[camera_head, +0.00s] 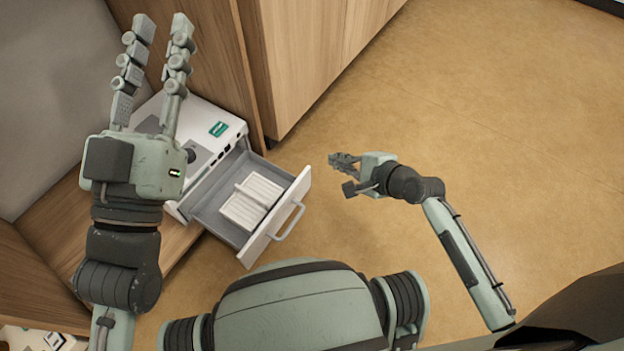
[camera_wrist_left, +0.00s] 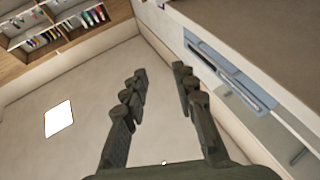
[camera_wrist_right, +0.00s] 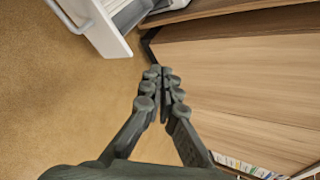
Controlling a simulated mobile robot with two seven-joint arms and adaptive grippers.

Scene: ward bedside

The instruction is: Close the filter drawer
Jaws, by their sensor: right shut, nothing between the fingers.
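The filter drawer (camera_head: 222,211) is pulled out of a white machine (camera_head: 209,131) on a low wooden shelf. A white pleated filter (camera_head: 252,201) lies in it. The drawer's white front has a bar handle (camera_head: 290,220). My right gripper (camera_head: 335,160) is shut and empty, to the right of the drawer front and apart from it. The right wrist view shows its closed fingers (camera_wrist_right: 161,72), with the drawer front (camera_wrist_right: 104,35) at upper left. My left gripper (camera_head: 162,30) is open and empty, raised above the machine; its parted fingers show in the left wrist view (camera_wrist_left: 160,75).
A wooden cabinet (camera_head: 310,50) stands behind the machine. The wooden shelf (camera_head: 60,215) extends left of it. The tan floor (camera_head: 500,110) to the right is clear. The left wrist view shows a wall shelf with small coloured items (camera_wrist_left: 45,38).

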